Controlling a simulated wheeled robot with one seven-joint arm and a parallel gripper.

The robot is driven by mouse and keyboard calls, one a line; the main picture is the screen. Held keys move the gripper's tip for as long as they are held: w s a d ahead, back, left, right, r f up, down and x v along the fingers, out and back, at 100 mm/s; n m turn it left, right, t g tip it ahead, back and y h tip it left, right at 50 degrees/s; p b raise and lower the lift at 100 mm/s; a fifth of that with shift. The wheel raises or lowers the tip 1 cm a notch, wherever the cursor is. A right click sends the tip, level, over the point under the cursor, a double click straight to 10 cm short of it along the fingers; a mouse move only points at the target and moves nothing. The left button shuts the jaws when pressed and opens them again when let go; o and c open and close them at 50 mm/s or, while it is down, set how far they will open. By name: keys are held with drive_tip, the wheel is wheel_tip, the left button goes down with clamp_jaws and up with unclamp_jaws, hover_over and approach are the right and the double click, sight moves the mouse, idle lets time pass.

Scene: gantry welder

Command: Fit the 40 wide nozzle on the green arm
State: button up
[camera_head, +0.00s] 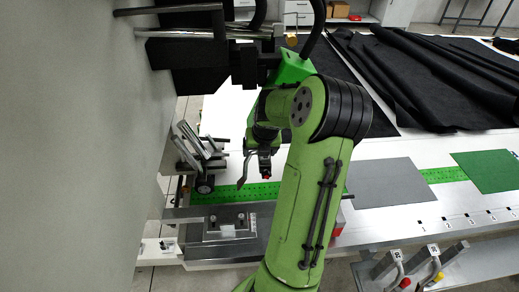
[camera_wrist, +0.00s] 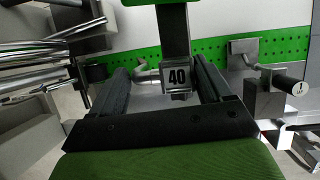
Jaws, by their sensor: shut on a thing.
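The nozzle with the "40" plate (camera_wrist: 177,77) stands between the two fingers of my gripper (camera_wrist: 161,66) in the wrist view, and the gripper is shut on it. A bent grey pipe runs out to the left of the plate; a bent grey pipe (camera_head: 243,171) also shows below my wrist in the head view. A black post (camera_wrist: 173,32) comes down from a green part (camera_wrist: 158,3) to just above the plate. I cannot tell if nozzle and post touch. A green block (camera_head: 292,67) hangs under the black gantry in the head view. My arm hides much there.
A green perforated strip (camera_wrist: 125,58) runs behind the nozzle. A fixture with a round "1" knob (camera_wrist: 299,89) stands close at right. Metal brackets (camera_head: 200,145) stand left on the white table. Black cloth (camera_head: 430,75), a grey sheet (camera_head: 388,182) and a green sheet (camera_head: 486,171) lie right.

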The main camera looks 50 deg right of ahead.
drive_tip(key=shift+f+b, duration=0.6)
drive_tip(key=shift+f, duration=0.2)
drive_tip(key=o, duration=1.4)
drive_tip(key=shift+o, duration=0.2)
drive_tip(key=shift+r, duration=0.1)
drive_tip(key=p+v, duration=0.3)
drive_tip(key=v, duration=1.2)
drive_tip(key=shift+s+r+p, duration=0.2)
drive_tip(key=shift+r+p, duration=0.1)
drive_tip(key=shift+p, duration=0.1)
